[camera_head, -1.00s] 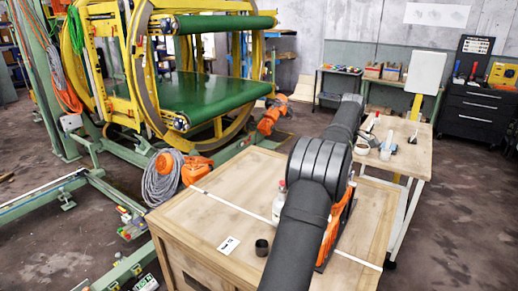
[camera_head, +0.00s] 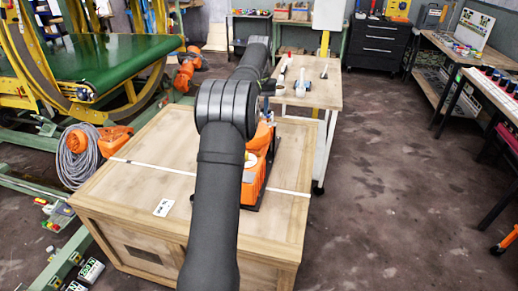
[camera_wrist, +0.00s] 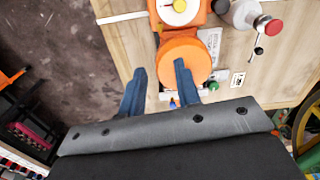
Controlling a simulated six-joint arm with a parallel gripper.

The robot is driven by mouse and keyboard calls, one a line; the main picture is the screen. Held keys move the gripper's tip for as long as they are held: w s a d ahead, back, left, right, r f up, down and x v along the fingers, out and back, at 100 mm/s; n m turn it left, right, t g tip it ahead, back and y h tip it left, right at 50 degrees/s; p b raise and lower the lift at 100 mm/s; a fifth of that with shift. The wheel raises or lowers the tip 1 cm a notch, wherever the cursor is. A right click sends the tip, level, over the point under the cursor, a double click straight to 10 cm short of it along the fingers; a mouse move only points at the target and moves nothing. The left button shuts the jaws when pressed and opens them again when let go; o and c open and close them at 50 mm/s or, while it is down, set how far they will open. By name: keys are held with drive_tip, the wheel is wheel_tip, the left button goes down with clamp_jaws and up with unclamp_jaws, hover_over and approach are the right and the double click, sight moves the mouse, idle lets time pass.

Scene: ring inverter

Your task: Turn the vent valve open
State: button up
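An orange pump-like unit (camera_head: 256,165) stands on the wooden crate, partly behind my arm in the head view. In the wrist view it shows as a large orange disc (camera_wrist: 186,60) below a white dial (camera_wrist: 180,7). I cannot tell which part is the vent valve. My gripper (camera_wrist: 160,67) has its two blue fingers apart with nothing between them; the right finger overlaps the disc's lower edge.
The wooden crate (camera_head: 130,178) bears a white strap and a label (camera_head: 164,207). A worktable (camera_head: 316,93) with small items stands behind it. The yellow and green ring machine (camera_head: 90,60) is at left. The floor (camera_head: 380,190) at right is open, with workbenches beyond.

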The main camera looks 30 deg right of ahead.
drive_tip(key=m, duration=0.1)
approach(259, 152)
wheel_tip(259, 152, down, 8)
drive_tip(key=shift+w+d+f, duration=0.1)
drive_tip(key=shift+f, duration=0.05)
idle(0.4)
clamp_jaws()
